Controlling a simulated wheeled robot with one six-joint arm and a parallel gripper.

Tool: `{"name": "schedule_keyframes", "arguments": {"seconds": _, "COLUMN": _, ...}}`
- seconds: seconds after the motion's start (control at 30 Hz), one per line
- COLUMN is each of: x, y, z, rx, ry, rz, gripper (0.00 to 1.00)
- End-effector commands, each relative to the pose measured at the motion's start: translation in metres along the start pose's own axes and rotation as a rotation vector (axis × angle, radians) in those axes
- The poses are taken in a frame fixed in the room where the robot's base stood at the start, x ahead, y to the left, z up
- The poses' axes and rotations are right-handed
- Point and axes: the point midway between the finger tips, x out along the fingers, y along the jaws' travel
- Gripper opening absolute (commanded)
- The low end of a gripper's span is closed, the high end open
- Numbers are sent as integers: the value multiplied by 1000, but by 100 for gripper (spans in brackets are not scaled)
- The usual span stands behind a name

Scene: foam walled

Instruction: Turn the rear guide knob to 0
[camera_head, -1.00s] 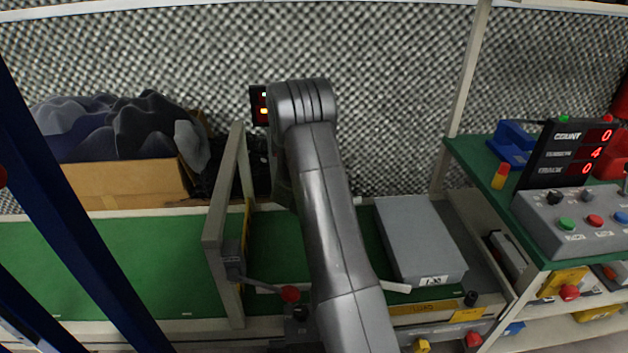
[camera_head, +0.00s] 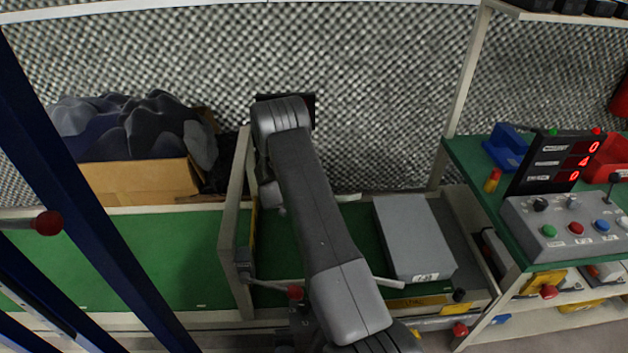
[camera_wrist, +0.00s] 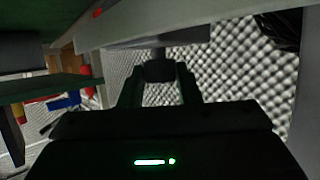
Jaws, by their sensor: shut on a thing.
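In the wrist view a dark knob (camera_wrist: 158,70) sits on a short shaft below a pale grey beam. My gripper (camera_wrist: 158,84) has one finger on each side of it and is shut on it. I cannot read any scale or pointer on the knob. In the head view my arm covers my gripper and the knob. A short pale piece of the rear guide (camera_head: 348,197) shows to the right of my arm, at the back of the green belt (camera_head: 271,240).
A grey box (camera_head: 415,235) lies on the right of the belt. A grey frame (camera_head: 236,220) stands close left of my arm. A counter display (camera_head: 553,162) and button panel (camera_head: 565,228) stand at the right.

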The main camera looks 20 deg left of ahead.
Motion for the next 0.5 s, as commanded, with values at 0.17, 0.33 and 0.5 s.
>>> {"name": "schedule_keyframes", "arguments": {"seconds": 0.17, "x": 0, "y": -2, "z": -2, "rx": 13, "ry": 3, "rz": 27, "gripper": 7}}
{"name": "schedule_keyframes", "arguments": {"seconds": 0.33, "x": 0, "y": -2, "z": -2, "rx": 17, "ry": 4, "rz": 35, "gripper": 8}}
{"name": "schedule_keyframes", "arguments": {"seconds": 0.5, "x": 0, "y": -2, "z": -2, "rx": 17, "ry": 4, "rz": 34, "gripper": 7}}
